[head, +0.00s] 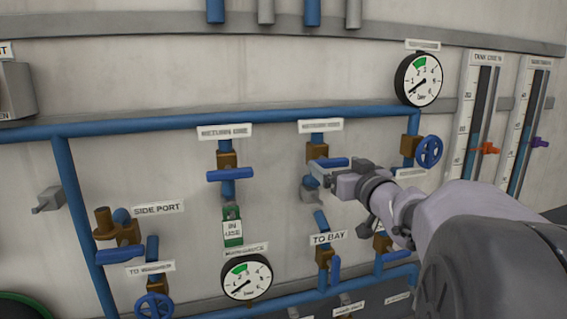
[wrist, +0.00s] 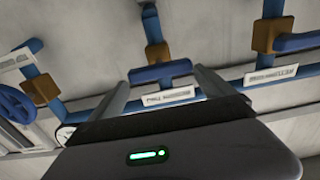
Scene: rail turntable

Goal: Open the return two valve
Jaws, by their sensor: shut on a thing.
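The return two valve has a brown body (head: 318,148) below its label (head: 321,125). Its blue lever (head: 330,162) lies roughly level, across the upright pipe. My gripper (head: 322,174) is at this lever and shut on it; the arm reaches in from the lower right. In the wrist view, the blue lever (wrist: 160,71) shows between my two fingers, with its brown body (wrist: 158,52) behind. The exact contact is hidden by the gripper housing.
The return one valve's lever (head: 230,175) is on the left, with a green tag (head: 232,228) below it. A blue handwheel (head: 430,150) and a gauge (head: 418,80) are on the right. The To Bay valve (head: 325,256) is below my gripper.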

